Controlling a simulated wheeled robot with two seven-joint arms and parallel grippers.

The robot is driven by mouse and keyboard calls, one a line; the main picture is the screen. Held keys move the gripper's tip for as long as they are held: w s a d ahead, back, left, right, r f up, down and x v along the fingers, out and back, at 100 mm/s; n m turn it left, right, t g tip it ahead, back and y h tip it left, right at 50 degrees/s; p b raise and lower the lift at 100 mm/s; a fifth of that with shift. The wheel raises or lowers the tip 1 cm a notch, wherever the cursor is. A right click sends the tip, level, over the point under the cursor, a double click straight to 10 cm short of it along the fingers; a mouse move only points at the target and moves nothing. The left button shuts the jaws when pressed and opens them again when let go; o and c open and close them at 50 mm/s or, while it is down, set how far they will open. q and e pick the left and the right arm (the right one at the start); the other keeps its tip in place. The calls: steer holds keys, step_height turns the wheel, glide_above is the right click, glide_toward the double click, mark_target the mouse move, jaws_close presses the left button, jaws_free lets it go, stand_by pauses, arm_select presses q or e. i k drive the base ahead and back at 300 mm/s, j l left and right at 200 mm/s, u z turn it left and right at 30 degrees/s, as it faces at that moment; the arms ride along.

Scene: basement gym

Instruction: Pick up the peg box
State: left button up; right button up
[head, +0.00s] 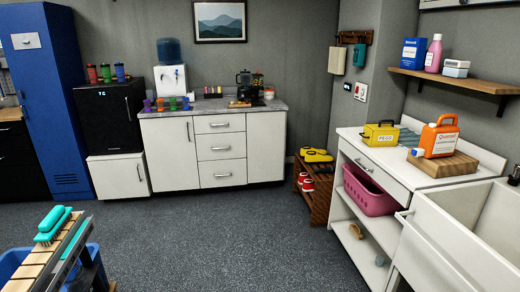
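The peg box (381,134) is a small yellow box with a dark handle on top and a label reading PEGS. It stands upright on the white counter (352,133) at the right, near the counter's far left end. Neither of my grippers shows clearly in the head view, and nothing is touching the box.
An orange jug (438,137) stands on a wooden block (443,166) right of the box. A pink basket (368,192) sits below the counter. A white sink (465,235) adjoins it in front. A slatted bench (42,262) is at lower left. The grey floor (220,235) between is clear.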

mark_target(388, 135)
steer(key=i+z, duration=0.15)
steer(key=i, duration=0.45)
steer(key=i+j+z, duration=0.15)
steer(key=i, duration=0.45)
steer(key=i+z, duration=0.1)
steer(key=i, duration=0.45)
steer(key=i+j+z, duration=0.15)
steer(key=i, duration=0.45)
steer(key=i+j+z, duration=0.1)
steer(key=i+z, duration=0.4)
steer(key=i+j+z, duration=0.3)
steer(key=i+z, duration=0.2)
steer(key=i+j+z, duration=0.3)
steer(key=j+z, duration=0.15)
steer(key=i+j+z, duration=0.3)
steer(key=j+z, duration=0.2)
steer(key=i+j+z, duration=0.15)
steer(key=j, duration=0.2)
steer(key=j+z, duration=0.15)
steer(key=j, duration=0.2)
steer(key=i, duration=0.05)
